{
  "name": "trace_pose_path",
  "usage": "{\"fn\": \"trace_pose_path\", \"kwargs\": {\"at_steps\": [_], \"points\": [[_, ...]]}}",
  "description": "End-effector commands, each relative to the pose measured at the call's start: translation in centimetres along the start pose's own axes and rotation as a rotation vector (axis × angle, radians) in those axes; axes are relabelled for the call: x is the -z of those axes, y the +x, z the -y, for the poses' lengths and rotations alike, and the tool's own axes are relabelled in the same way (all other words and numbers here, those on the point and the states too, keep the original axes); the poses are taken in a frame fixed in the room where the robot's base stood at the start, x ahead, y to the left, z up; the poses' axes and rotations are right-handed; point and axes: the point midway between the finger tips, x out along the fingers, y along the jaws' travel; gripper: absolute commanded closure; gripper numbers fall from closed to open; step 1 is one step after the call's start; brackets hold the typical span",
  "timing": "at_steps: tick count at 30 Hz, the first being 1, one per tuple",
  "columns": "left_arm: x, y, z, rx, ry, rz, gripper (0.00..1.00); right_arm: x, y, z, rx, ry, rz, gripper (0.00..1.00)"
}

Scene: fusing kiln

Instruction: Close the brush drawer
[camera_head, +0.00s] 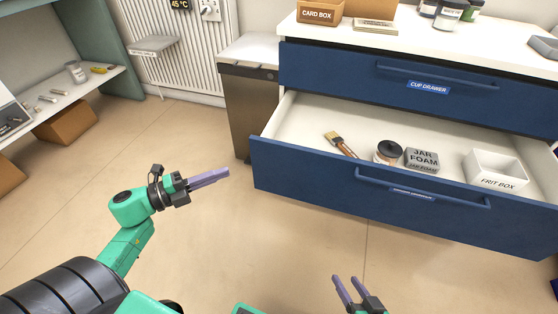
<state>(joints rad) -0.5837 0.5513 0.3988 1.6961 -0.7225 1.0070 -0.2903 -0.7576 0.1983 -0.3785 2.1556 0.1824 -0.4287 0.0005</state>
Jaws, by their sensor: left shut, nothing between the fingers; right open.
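The brush drawer (300,186) is a blue-fronted drawer with a white inside, pulled well out below the shut cup drawer (380,75). Its bar handle (425,195) runs across the front above a small label. Inside lie a brush (340,143), a round lidded jar (388,152), a grey jar foam block (421,158) and a white frit box (497,176). My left gripper (222,174) is shut and empty, left of the drawer front and apart from it. My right gripper (346,290) is open and empty, low in the view, below the drawer front.
A dark bin-like cabinet (250,100) stands left of the drawers. The countertop (400,35) holds a card box (319,13) and several jars. A shelf unit (95,85) stands at the far left. The floor (290,235) in front of the drawer is clear.

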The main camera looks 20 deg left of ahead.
Motion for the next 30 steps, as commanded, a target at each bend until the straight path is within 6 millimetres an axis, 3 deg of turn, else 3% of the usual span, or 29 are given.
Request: {"fn": "trace_pose_path", "kwargs": {"at_steps": [5, 17, 18, 24, 30], "points": [[0.3, 1.7, 0.4, 0.004, 0.012, -0.015, 1.0, 0.1, 0.1, 0.6, 0.015, 0.01, -0.043, 0.44], [0.3, 10.3, 0.4, 0.006, 0.01, -0.011, 1.0, -1.4, 1.4, 0.8, 0.036, 0.035, -0.146, 0.44], [-0.5, 10.8, 0.2, 0.005, 0.01, -0.009, 1.0, -1.7, 1.6, 0.7, 0.036, 0.037, -0.152, 0.44], [-2.3, 12.7, 0.3, 0.003, 0.007, -0.009, 1.0, -2.5, 2.2, 0.4, 0.037, 0.045, -0.17, 0.44], [-2.6, 12.9, 0.5, 0.002, 0.005, -0.009, 1.0, -2.4, 2.2, 0.4, 0.036, 0.045, -0.175, 0.44]]}}
